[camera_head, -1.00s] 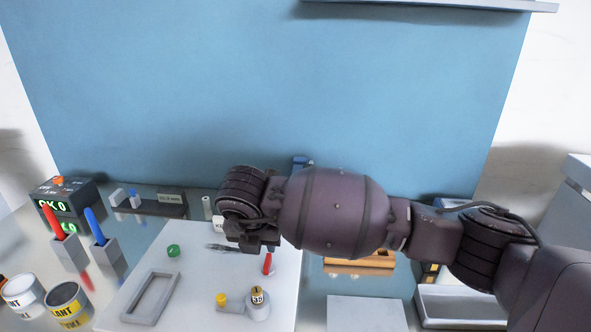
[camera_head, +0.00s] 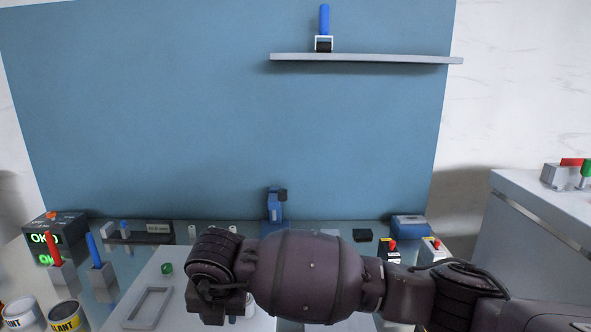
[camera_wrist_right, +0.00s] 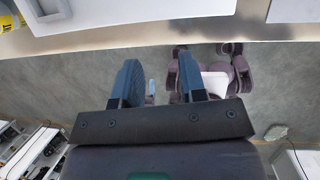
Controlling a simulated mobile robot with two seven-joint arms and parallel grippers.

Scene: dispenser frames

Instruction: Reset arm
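My right arm comes in from the right in the head view and reaches across the lower middle, over the workbench. Its wrist end (camera_head: 215,290) hangs over the white board (camera_head: 185,255); the fingers cannot be made out there. In the right wrist view my right gripper (camera_wrist_right: 158,65) has its two blue fingers spread apart, with nothing between them. My left gripper is not in view.
A grey frame (camera_head: 150,308) and a green cap (camera_head: 167,268) lie on the board. Paint cans (camera_head: 66,316) stand front left. A blue dispenser (camera_head: 276,206) stands behind the arm. A wall shelf (camera_head: 370,58) holds a blue-handled roller (camera_head: 324,22). A cabinet (camera_head: 545,225) stands right.

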